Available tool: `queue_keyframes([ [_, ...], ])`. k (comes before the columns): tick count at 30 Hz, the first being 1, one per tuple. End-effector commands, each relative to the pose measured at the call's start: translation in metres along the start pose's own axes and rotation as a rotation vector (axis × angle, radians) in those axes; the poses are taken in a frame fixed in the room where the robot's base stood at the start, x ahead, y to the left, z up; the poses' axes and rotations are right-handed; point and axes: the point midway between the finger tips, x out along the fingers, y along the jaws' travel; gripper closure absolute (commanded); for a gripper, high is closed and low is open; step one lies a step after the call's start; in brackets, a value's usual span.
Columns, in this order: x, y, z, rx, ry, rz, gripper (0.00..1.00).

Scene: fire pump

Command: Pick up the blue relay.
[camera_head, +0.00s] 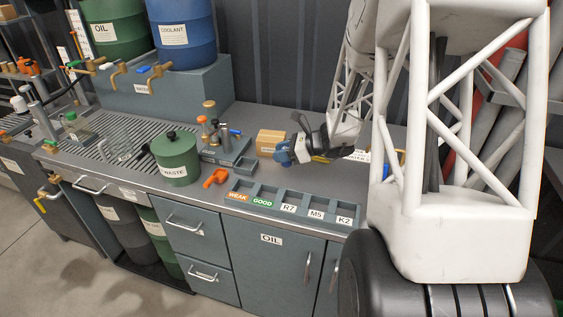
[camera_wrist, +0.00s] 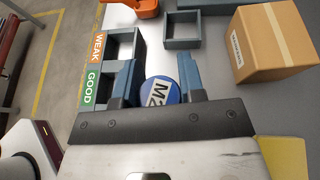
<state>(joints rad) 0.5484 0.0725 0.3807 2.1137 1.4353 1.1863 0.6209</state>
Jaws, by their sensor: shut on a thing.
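In the head view my gripper (camera_head: 285,153) is over the right part of the bench, behind the labelled tray and beside the cardboard box. The relay is hard to tell from the fingers there.
A tray (camera_head: 277,192) with compartments labelled WEAK, GOOD, R7, M5 and K2 lies along the bench's front edge. A cardboard box (camera_head: 269,141), an orange tool (camera_head: 216,178) and a green WASTE drum (camera_head: 175,157) stand nearby. Bench surface around the gripper is mostly clear.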

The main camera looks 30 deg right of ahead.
Motion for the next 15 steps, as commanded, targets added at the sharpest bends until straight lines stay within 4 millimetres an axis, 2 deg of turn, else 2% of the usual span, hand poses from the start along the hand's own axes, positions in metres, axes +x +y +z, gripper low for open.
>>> queue_keyframes([
  [6,-0.009,0.000,0.022,0.000,0.000,0.000,0.88],
  [15,-0.012,0.000,0.029,0.001,0.000,0.001,0.88],
])
